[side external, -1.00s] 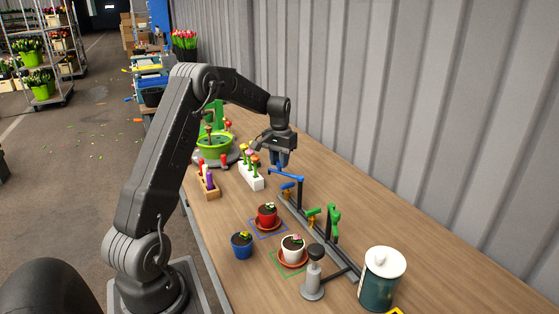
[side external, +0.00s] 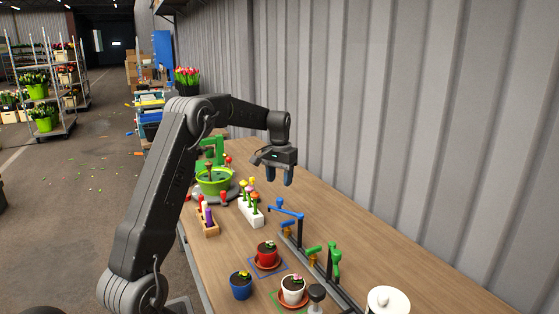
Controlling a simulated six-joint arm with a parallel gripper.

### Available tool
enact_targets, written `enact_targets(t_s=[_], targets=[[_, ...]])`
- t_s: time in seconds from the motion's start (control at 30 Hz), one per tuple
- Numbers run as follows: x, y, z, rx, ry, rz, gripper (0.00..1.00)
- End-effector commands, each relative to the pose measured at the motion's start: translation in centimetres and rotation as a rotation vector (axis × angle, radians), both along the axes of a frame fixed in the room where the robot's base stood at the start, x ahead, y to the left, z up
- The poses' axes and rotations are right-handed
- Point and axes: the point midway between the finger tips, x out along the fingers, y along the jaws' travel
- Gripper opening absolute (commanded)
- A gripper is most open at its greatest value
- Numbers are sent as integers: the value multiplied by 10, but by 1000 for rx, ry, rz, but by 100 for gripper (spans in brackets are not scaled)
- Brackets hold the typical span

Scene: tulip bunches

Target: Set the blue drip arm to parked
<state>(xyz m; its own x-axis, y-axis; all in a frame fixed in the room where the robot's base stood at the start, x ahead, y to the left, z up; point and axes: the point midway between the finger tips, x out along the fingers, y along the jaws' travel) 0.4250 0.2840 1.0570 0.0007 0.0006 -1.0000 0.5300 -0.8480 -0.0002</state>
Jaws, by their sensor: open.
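The blue drip arm (side external: 288,212) stands on a post on a dark rail at the table's right side. It reaches left from the post, with a blue knob near its outer end. An orange-brown nozzle or fitting (side external: 287,228) is below it. I cannot tell from this view which setting it is in. My gripper (side external: 279,178) is open and empty, with its blue-grey fingers pointing down. It hangs above the blue arm's outer end, with a visible gap between them.
A green drip arm (side external: 334,258) stands nearer on the same rail. A red pot (side external: 267,250), white pot (side external: 292,286) and blue pot (side external: 241,284) stand to the left. A white flower holder (side external: 251,214) and green bowl (side external: 214,184) are farther back. A corrugated wall lies right.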

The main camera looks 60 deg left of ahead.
Motion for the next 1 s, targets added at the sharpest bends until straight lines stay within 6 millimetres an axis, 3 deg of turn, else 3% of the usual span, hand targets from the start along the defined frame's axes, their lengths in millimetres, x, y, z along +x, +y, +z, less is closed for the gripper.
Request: enact_targets(t_s=[0.2,0.4,1.0], targets=[[0,0,45,2,-3,0,50],[0,0,66,0,0,0,50],[0,-5,72,4,-4,-6,50]])
